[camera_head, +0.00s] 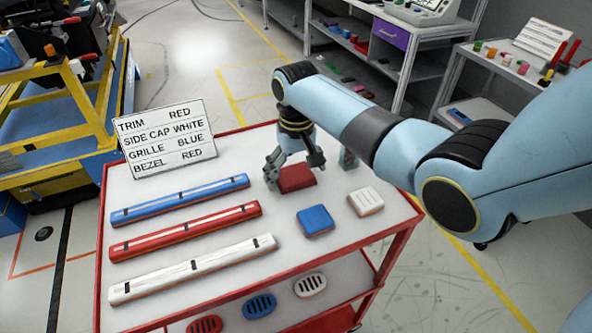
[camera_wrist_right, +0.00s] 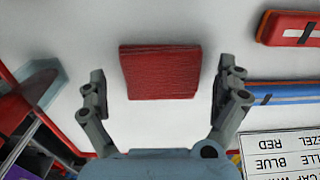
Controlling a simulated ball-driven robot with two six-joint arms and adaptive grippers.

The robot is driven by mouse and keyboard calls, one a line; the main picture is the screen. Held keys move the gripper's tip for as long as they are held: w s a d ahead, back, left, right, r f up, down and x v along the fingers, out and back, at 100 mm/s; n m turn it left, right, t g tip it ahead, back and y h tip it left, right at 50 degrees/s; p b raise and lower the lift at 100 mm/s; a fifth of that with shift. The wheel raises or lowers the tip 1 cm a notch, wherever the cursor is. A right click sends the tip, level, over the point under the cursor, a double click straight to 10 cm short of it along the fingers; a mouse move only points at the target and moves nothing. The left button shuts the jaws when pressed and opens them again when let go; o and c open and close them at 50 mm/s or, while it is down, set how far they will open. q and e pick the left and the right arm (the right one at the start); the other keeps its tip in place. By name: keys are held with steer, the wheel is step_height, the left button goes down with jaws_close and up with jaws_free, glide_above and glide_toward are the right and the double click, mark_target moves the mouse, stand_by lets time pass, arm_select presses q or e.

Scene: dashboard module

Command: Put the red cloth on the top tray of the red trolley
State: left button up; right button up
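The red cloth (camera_head: 297,179) is a dark red, folded square with a textured surface. It appears to lie flat on the white top tray (camera_head: 225,205) of the red trolley, near its back edge. My right gripper (camera_head: 294,166) is over the cloth with its fingers spread. In the right wrist view the cloth (camera_wrist_right: 160,72) sits in the gap between the two open fingers (camera_wrist_right: 162,80), with clear space on both sides. Neither finger visibly grips it. My left gripper is not in view.
Blue, red and white trim bars (camera_head: 190,265) lie left on the tray, with a sign (camera_head: 165,140) behind. A blue block (camera_head: 314,220) and a white block (camera_head: 365,201) lie in front of the cloth. A small grey-green object (camera_head: 348,158) stands behind it. Grilles (camera_head: 260,306) lie on the lower shelf.

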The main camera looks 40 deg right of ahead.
mark_target(296, 175)
step_height(296, 175, up, 12)
stand_by(0.6)
stand_by(0.5)
